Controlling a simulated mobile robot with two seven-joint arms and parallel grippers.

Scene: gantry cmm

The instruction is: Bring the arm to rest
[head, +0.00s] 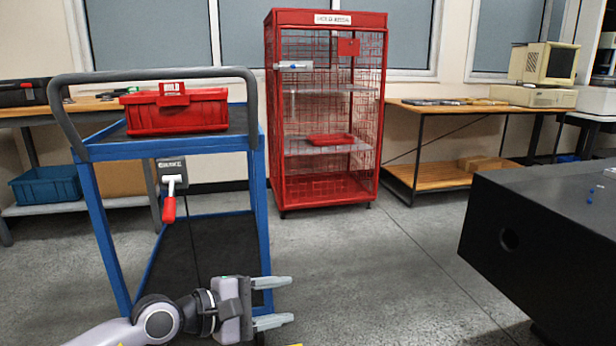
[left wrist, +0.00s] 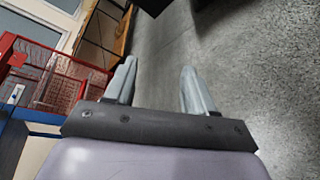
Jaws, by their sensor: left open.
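My left gripper (head: 272,304) reaches in at the bottom of the head view, its fingers pointing right, in front of the lower part of the blue cart (head: 192,144). It is open and empty, with a clear gap between the fingers. My right gripper shows in neither view.
A red case (head: 178,112) sits on the cart top. A red mesh cabinet (head: 326,18) stands behind. A dark block-like table (head: 545,250) stands at right. A wooden bench (head: 450,112) is at the back. Open floor (head: 390,270) lies right of the gripper.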

